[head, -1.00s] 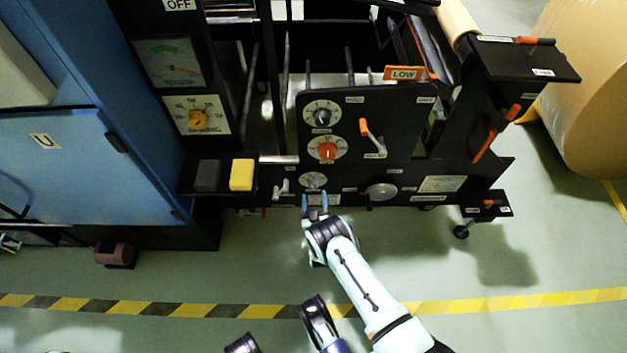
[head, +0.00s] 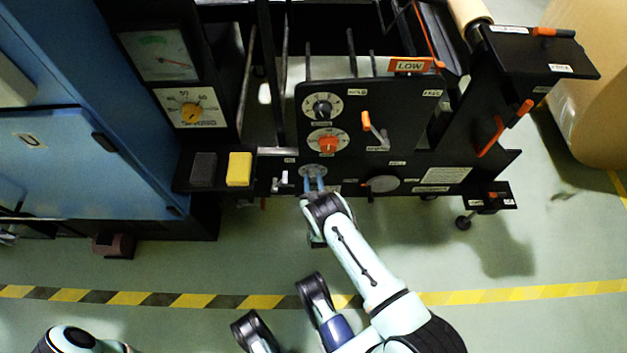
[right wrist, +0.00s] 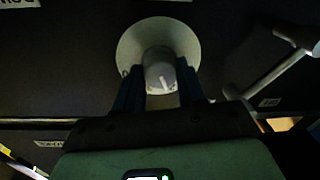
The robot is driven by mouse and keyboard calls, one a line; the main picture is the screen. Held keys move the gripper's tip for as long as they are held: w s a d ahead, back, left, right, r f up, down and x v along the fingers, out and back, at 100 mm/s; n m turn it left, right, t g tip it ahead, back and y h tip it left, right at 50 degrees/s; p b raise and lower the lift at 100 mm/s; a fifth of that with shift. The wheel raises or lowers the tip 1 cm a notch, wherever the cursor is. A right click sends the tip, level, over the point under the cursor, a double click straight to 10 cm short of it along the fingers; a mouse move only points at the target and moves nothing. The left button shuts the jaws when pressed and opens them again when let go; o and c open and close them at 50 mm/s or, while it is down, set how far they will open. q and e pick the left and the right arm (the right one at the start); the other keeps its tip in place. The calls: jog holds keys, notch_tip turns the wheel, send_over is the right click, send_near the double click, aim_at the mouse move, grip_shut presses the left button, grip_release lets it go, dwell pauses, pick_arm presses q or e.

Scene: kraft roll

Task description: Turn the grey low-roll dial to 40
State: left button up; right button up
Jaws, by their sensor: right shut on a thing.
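The grey low-roll dial (head: 313,170) is on the lower part of the black machine panel, below the orange dial. My right gripper (head: 314,185) is at it, with its blue fingers pointing at the panel. In the right wrist view the dial's light knob (right wrist: 160,75) stands out from a pale round plate (right wrist: 158,36). The fingers of my right gripper (right wrist: 160,88) are shut on the knob, one on each side. A short white mark shows on the knob's face. No scale numbers can be read around it. My left gripper is not in view.
Above are the orange dial (head: 328,143) and a black-knobbed dial (head: 322,107). An orange-handled lever (head: 372,128) is to the right, a grey disc (head: 383,184) lower right. A small pale valve handle (head: 283,183) is close on the left. Open floor lies in front.

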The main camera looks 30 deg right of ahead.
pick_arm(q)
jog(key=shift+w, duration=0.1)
pick_arm(e)
jog(key=m+p, duration=0.1)
jog(key=m, duration=0.3)
jog(key=shift+d, duration=0.1)
jog(key=m, duration=0.4)
jog(key=shift+m+h, duration=0.3)
jog(key=shift+h, duration=0.1)
jog(key=m, duration=0.4)
jog(key=shift+f+m+p, duration=0.1)
jog(key=shift+m+p, duration=0.2)
jog(key=shift+m, duration=0.1)
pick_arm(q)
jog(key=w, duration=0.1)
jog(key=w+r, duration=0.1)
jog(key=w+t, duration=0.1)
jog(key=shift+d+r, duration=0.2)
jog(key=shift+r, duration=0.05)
pick_arm(e)
jog(key=m, duration=0.5)
jog(key=shift+w+h, duration=0.1)
jog(key=shift+h, duration=0.2)
jog(key=o, duration=1.1)
jog(key=shift+c, duration=0.2)
